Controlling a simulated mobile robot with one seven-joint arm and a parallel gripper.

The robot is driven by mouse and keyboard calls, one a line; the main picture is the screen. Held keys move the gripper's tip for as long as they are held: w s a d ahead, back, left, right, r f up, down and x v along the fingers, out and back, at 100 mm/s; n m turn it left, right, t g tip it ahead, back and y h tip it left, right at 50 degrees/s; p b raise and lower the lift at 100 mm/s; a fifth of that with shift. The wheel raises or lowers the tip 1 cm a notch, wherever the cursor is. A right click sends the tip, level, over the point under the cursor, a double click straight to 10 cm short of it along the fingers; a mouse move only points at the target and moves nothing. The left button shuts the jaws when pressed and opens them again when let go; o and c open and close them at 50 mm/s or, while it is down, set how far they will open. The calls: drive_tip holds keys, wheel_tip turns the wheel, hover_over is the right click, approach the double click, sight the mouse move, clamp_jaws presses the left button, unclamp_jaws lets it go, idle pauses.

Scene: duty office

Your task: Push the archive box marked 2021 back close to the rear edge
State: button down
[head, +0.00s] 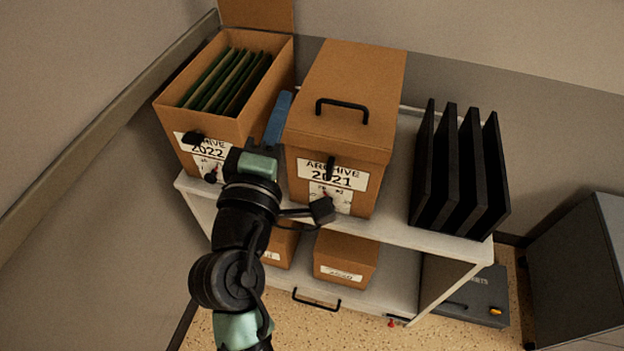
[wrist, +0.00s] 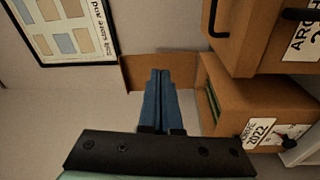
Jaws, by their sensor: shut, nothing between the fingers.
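The archive box marked 2021 (head: 345,95) is a closed brown carton with a black lid handle, upright on the top of the white shelf unit (head: 400,225). It also shows at the upper right of the wrist view (wrist: 243,40), cut by the frame. My gripper (head: 283,98) is shut and empty, its blue fingers together. In the head view they appear in the gap between the 2021 box and the box to its left; contact cannot be told. The fingers also show in the wrist view (wrist: 160,75). My wrist covers part of the 2021 box's lower left.
Left of it stands the open archive box 2022 (head: 170,105) with green folders. Several black upright dividers (head: 460,170) stand at the right, with bare shelf top between. Smaller boxes (head: 345,258) are on the lower shelf. A wall is behind; a grey cabinet (head: 580,270) stands at right.

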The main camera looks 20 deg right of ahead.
drive_tip(key=s+a+f+n+g+b, duration=0.15)
drive_tip(key=s+f+n, duration=0.35)
drive_tip(key=f, duration=0.6)
drive_tip(key=s+f+n+b, duration=0.2)
drive_tip(key=s+f+n, duration=0.1)
drive_tip(key=f+n, duration=0.6)
drive_tip(key=s+f+n+b, duration=0.2)
drive_tip(key=s+f+n, duration=0.25)
drive_tip(key=f, duration=0.75)
drive_tip(key=x, duration=1.3)
drive_tip(key=shift+w+d+r, duration=0.25)
drive_tip(key=shift+w+d, duration=0.05)
drive_tip(key=shift+n, duration=0.25)
drive_tip(key=b+x, duration=0.2)
drive_tip(key=x, duration=0.4)
drive_tip(key=shift+w+d+r+b, duration=0.1)
drive_tip(key=shift+d+b, duration=0.1)
drive_tip(key=shift+b, duration=0.15)
